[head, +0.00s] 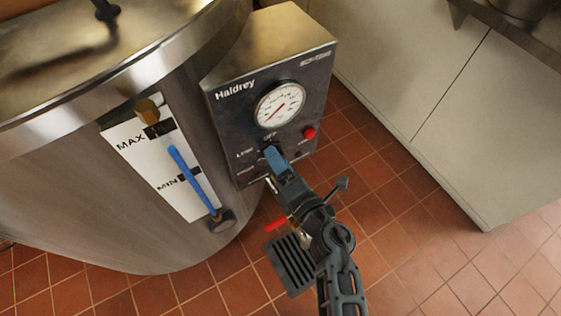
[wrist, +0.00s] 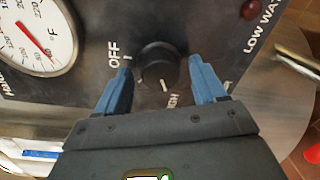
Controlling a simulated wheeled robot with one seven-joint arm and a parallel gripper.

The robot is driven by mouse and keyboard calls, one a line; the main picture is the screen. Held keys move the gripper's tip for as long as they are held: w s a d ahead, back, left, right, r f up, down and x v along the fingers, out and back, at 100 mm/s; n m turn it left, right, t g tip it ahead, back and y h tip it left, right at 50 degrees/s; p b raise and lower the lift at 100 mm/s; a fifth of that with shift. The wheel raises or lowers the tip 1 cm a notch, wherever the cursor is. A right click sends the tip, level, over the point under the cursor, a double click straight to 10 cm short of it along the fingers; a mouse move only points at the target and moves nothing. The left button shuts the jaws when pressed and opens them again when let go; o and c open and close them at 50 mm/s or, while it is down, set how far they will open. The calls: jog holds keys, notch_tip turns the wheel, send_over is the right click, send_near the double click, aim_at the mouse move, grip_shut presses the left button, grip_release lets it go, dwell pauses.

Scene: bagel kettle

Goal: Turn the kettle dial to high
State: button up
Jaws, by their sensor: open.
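The kettle (head: 60,170) is a large steel vessel with a dark control box on its right side. The black dial (wrist: 158,64) sits on the panel, with OFF printed to its upper left and a partly covered label ending in "IGH" below it. A white mark on the dial points down toward that label. My gripper (wrist: 161,68) is open, its two blue fingers on either side of the dial. I cannot tell whether they touch it. In the head view my gripper (head: 275,158) is at the lower part of the panel and hides the dial.
A round temperature gauge (head: 280,104) is above the dial, and a red light (head: 310,133) is to the right. A blue level tube (head: 190,177) with a MAX/MIN plate is left of the box. A pale cabinet (head: 420,90) stands to the right, over tiled floor.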

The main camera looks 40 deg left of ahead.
jog(key=p+v, duration=0.2)
jog(key=v, duration=0.5)
jog(key=shift+s+d, duration=0.2)
jog(key=shift+d, duration=0.15)
jog(key=s+d+r+m+t+h+p, duration=0.2)
jog(key=s+d+r+m+h, duration=0.3)
jog(key=s+d+r+m, duration=0.3)
jog(key=s+d+r+m+t+h+p, duration=0.3)
jog(key=s+d+r+m, duration=0.5)
jog(key=d+r+m, duration=0.3)
jog(key=s+d+r+m+t+h+p, duration=0.2)
jog(key=s+d+r+m+h+p, duration=0.2)
jog(key=d+m, duration=1.2)
jog(key=s+r+h, duration=0.3)
jog(key=s+r, duration=0.2)
jog(key=r, duration=0.1)
jog(key=shift+d+m+t+h+p, duration=0.3)
jog(key=shift+d+t+h+p, duration=0.1)
